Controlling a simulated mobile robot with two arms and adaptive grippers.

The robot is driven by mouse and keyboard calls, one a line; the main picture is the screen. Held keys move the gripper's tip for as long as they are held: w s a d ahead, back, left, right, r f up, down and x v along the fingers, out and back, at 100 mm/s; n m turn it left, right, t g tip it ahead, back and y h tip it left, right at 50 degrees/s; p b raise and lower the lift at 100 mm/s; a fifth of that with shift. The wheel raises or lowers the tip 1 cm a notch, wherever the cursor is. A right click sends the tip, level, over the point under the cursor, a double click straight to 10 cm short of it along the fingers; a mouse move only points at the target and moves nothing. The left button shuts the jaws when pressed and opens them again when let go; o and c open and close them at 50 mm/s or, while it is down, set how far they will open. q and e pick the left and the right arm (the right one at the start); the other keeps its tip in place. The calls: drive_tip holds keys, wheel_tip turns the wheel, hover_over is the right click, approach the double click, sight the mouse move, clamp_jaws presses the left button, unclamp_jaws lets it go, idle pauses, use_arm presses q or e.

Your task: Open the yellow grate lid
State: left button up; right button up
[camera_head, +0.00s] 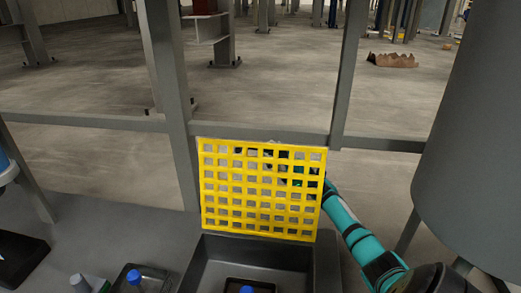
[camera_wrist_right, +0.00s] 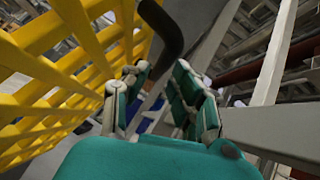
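The yellow grate lid (camera_head: 262,190) stands roughly upright at the back edge of an open grey box (camera_head: 211,262) in the head view. My right arm reaches in from the right behind it, and my right gripper (camera_head: 290,168) shows only in part through its holes. In the right wrist view the lid (camera_wrist_right: 50,75) fills the left side. There my right gripper (camera_wrist_right: 162,75) has its fingers apart, with a dark curved bar (camera_wrist_right: 165,30) just beyond the fingertips. I cannot tell whether they touch the lid. My left gripper is not in view.
A black object (camera_head: 18,257) lies at the far left of the grey surface. A grey post (camera_head: 168,90) and rail stand behind the lid. A large grey cylinder (camera_head: 470,150) takes up the right side.

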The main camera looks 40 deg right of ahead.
sight(260, 148)
drive_tip(key=shift+b+x, duration=0.4)
drive_tip(key=shift+x, duration=1.45)
clamp_jaws()
drive_tip(key=shift+f, duration=0.1)
